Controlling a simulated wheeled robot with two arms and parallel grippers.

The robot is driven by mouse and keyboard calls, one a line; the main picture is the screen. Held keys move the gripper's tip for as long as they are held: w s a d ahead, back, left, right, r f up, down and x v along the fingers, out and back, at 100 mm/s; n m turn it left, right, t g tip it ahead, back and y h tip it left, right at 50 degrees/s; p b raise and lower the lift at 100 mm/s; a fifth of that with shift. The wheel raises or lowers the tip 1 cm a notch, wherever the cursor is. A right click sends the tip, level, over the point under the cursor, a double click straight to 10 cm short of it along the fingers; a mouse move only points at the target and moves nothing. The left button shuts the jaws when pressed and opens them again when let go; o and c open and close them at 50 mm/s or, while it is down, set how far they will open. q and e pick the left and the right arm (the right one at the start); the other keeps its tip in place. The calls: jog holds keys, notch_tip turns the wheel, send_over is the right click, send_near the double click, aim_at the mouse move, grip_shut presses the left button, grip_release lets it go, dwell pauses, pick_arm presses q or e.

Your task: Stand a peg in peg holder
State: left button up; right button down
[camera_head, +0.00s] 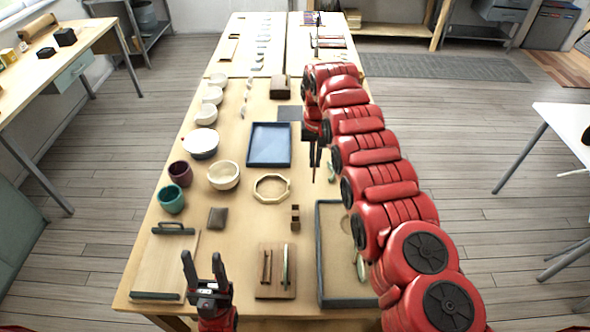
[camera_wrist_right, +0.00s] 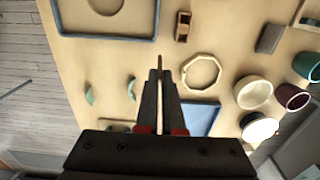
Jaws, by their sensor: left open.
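A small brown wooden block with openings, which looks like the peg holder (camera_head: 295,224), stands on the table between the octagonal ring and the wooden board; it also shows in the right wrist view (camera_wrist_right: 183,27). My right gripper (camera_head: 315,162) is above the table, beyond the holder and right of the blue tray. In the right wrist view its fingers (camera_wrist_right: 160,85) are close together around a thin peg (camera_wrist_right: 158,62), whose tip sticks out between them. Most of the peg is hidden by the fingers. My left gripper (camera_head: 206,268) is open and empty over the near left of the table.
An octagonal ring (camera_head: 272,199) and a blue tray (camera_head: 291,145) lie behind the holder. A wooden board with two sticks (camera_head: 276,291) lies nearer. A grey-rimmed tray (camera_head: 321,262) is at the right. Bowls (camera_head: 223,187) and cups (camera_head: 171,207) stand at the left.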

jog(key=a+f+p, duration=0.1)
jog(key=a, duration=0.1)
jog(key=s+a+f, duration=0.1)
jog(key=a, duration=0.1)
jog(key=shift+f+p, duration=0.2)
jog(key=shift+p, duration=0.15)
jog(key=shift+s+f, duration=0.1)
jog(key=shift+f, duration=0.1)
jog(key=shift+a+f, duration=0.1)
jog(key=shift+a, duration=0.1)
jog(key=shift+s+a+f+p, duration=0.1)
jog(key=shift+s+a+p, duration=0.1)
jog(key=shift+p, duration=0.1)
jog(key=shift+a, duration=0.1)
jog(key=shift+a+f, duration=0.2)
jog(key=shift+f, duration=0.1)
